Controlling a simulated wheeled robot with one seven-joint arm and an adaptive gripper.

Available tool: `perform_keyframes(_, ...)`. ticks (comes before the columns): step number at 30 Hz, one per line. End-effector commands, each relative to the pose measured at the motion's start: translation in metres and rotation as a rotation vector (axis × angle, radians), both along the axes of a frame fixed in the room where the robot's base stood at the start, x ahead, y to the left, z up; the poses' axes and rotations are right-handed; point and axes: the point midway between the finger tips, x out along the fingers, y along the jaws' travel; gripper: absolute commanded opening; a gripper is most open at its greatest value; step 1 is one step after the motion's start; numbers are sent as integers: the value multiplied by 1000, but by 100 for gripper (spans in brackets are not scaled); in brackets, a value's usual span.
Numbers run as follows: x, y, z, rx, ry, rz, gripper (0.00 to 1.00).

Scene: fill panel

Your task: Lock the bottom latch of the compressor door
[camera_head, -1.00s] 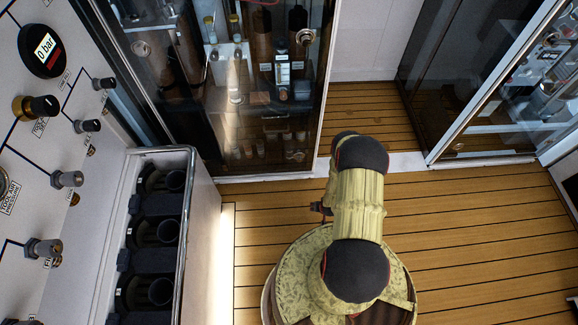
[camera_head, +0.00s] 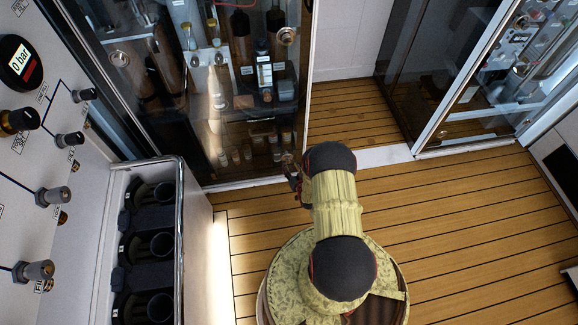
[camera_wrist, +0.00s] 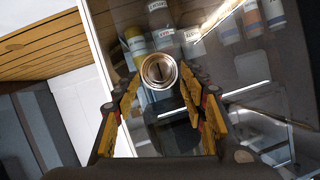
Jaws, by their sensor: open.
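The compressor door (camera_head: 235,100) is a tall dark glass panel with a metal frame, and it looks closed. In the wrist view, the round metal latch (camera_wrist: 158,70) sits on the door's glass near its edge, with a slot or bar across its face. My gripper (camera_wrist: 161,88) is open, with one yellow-and-black finger on each side of the latch in the picture. I cannot tell whether the fingers touch it. In the head view, my gripper (camera_head: 294,178) is small and partly hidden by my arm, low at the door's right edge. The bottom latch is hard to make out there.
Two more round latches, left (camera_head: 120,58) and right (camera_head: 288,35), sit higher on the door. A white gauge panel (camera_head: 30,150) with knobs and a holder of black cups (camera_head: 150,245) stand at left. Another glass door (camera_head: 480,90) is at right.

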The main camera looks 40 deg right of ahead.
Motion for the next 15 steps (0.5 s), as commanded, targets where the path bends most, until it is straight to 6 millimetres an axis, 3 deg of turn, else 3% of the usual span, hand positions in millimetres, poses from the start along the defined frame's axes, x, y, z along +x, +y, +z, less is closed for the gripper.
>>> perform_keyframes(6,21,-8,-12,0,2,1,42)
perform_keyframes(15,27,-11,-12,1,2,0,42)
